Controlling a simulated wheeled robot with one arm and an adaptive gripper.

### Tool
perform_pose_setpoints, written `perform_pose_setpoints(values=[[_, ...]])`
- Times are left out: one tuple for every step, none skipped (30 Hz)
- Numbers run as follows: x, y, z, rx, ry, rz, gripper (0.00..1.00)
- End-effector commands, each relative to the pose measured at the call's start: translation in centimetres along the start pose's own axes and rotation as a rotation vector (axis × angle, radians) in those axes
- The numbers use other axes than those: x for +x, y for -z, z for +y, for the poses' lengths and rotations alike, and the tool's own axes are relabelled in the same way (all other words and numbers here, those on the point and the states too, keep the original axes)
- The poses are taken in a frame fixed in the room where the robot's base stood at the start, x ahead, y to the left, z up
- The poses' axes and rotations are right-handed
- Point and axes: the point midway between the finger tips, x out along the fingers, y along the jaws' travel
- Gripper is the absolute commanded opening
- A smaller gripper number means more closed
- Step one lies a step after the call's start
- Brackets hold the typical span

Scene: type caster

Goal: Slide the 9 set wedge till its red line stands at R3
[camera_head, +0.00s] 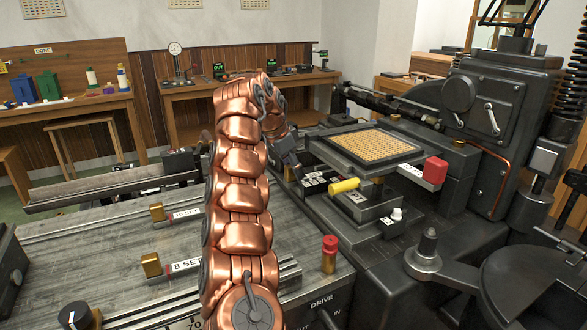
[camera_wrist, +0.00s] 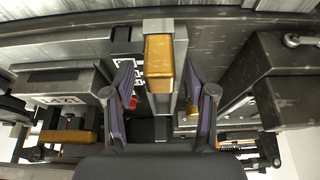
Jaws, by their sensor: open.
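In the wrist view a brass block (camera_wrist: 160,63) on a grey bar lies between the fingers of my gripper (camera_wrist: 160,78). The fingers are open, one on each side of it, with gaps visible. I cannot read a label that tells whether this is the 9 set wedge. Black-and-white marked plates (camera_wrist: 130,66) sit just left of the block, partly behind the left finger. No red line or R3 mark can be made out. In the head view my copper arm reaches to the back and hides much of the middle of the machine; the block is not visible there.
In the head view, brass blocks labelled 10 SET (camera_head: 157,212) and 8 SET (camera_head: 151,265) stand on the left bed. A yellow cylinder (camera_head: 344,185), a red block (camera_head: 435,170) and a red-topped post (camera_head: 329,254) stand right of my arm. A gridded tray (camera_head: 375,146) lies behind.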

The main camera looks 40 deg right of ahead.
Motion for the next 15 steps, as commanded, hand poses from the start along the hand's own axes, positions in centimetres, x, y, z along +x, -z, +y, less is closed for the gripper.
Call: perform_pose_setpoints(values=[[0.0,0.0,0.0,0.0,0.0,0.0,0.56],[0.0,0.0,0.0,0.0,0.0,0.0,0.56],[-0.1,0.0,0.0,0.0,0.0,0.0,0.56],[-0.1,0.0,0.0,0.0,0.0,0.0,0.56],[-0.2,0.1,0.0,0.0,0.001,-0.001,0.56],[-0.3,0.1,0.0,0.001,0.001,-0.001,0.56],[-0.5,0.1,0.0,0.0,0.002,-0.002,0.56],[-0.6,0.1,0.0,0.0,0.002,-0.003,0.56],[-0.8,0.1,-0.1,0.0,0.002,-0.003,0.56],[-1.0,0.1,-0.1,0.0,0.002,-0.004,0.56],[-1.2,0.1,-0.1,-0.001,0.003,-0.004,0.56],[-1.5,0.0,-0.1,-0.002,0.003,-0.004,0.56],[-1.6,0.0,-0.1,-0.001,0.002,-0.004,0.56],[-1.7,0.1,-0.1,-0.001,0.001,-0.004,0.56],[-2.0,0.1,-0.1,-0.002,0.001,-0.003,0.56]])
